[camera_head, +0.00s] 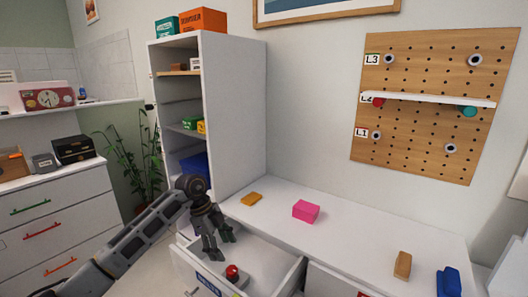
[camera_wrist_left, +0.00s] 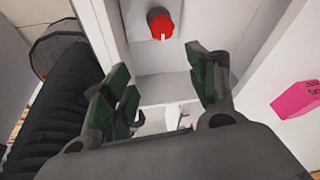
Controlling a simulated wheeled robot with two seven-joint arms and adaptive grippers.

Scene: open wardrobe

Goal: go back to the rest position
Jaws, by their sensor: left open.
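My left gripper (camera_head: 220,246) is open and empty, its fingers pointing down over the open drawer (camera_head: 291,279) below the white worktop. In the left wrist view its two dark green fingers (camera_wrist_left: 158,68) are spread apart with nothing between them. A red-topped object (camera_head: 232,271) is in the drawer, close to the fingers in the head view. It also shows in the left wrist view (camera_wrist_left: 160,22), beyond the fingertips and apart from them. My right gripper is not in view.
A pink block (camera_head: 306,211) and an orange block (camera_head: 251,198) lie on the worktop (camera_head: 345,233). Tan (camera_head: 402,265) and blue (camera_head: 449,282) blocks stand at its right. A tall white shelf unit (camera_head: 237,110) rises behind my left arm. A pegboard (camera_head: 425,150) with a shelf hangs on the wall.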

